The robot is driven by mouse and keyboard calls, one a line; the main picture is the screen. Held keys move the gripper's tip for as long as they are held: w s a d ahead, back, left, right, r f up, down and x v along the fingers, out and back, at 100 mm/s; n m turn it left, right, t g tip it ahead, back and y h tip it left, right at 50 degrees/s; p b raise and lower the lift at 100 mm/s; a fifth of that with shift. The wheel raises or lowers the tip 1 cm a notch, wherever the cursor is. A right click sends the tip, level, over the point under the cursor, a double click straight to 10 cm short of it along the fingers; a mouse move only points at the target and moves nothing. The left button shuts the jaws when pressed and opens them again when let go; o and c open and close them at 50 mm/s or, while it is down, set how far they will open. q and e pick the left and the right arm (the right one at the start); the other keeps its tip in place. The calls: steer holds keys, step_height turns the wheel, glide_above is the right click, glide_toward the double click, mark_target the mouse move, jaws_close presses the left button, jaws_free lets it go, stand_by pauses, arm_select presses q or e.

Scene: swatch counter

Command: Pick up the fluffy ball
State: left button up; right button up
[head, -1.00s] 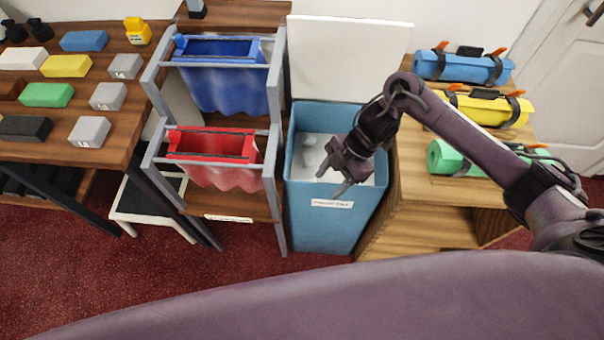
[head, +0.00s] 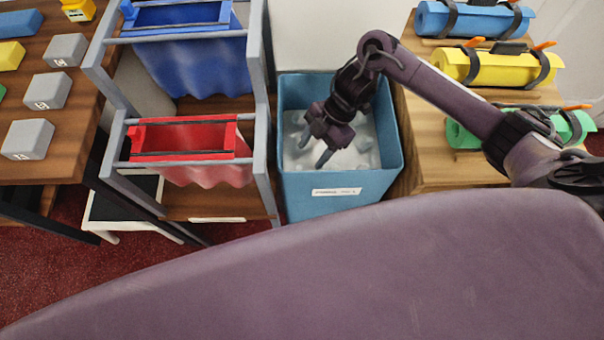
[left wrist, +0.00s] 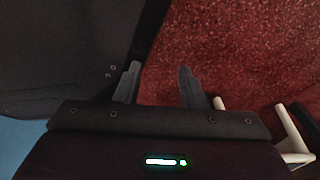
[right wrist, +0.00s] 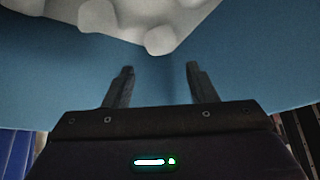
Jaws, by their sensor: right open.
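White fluffy balls (head: 358,156) lie heaped inside the tall blue bin (head: 297,197); I cannot tell one particular ball apart in the head view. My right gripper (head: 313,154) hangs over the bin's opening, pointing down, open and empty. In the right wrist view, white rounded lumps (right wrist: 160,38) show at the top, beyond the fingertips, against the bin's blue wall; the fingers are spread and apart from them. My left gripper (left wrist: 157,72) shows only in its own wrist view, with its fingers apart and nothing between them, above the red carpet.
A grey rack with a red bag (head: 190,141) and a blue bag (head: 190,60) stands left of the bin. A wooden shelf with blue, yellow (head: 490,67) and green rolls stands right. A table with grey blocks (head: 47,90) is far left. The bin's walls surround the right gripper's space.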

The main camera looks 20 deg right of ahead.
mark_target(304, 168)
steer(key=x, duration=0.3)
steer(key=shift+f+b, duration=0.2)
steer(key=shift+b, duration=0.15)
steer(key=x, duration=0.4)
steer(key=shift+s+d+f+b, duration=0.15)
steer(key=shift+f+b, duration=0.15)
steer(key=shift+f, duration=0.2)
arm_select(q)
steer(key=shift+w+d+r, duration=0.1)
steer(key=shift+w+d, duration=0.1)
steer(key=shift+w, duration=0.65)
steer(key=shift+w+d+r, duration=0.1)
steer(key=shift+w+d, duration=0.05)
steer(key=shift+w, duration=0.7)
arm_select(e)
steer(key=c, duration=0.4)
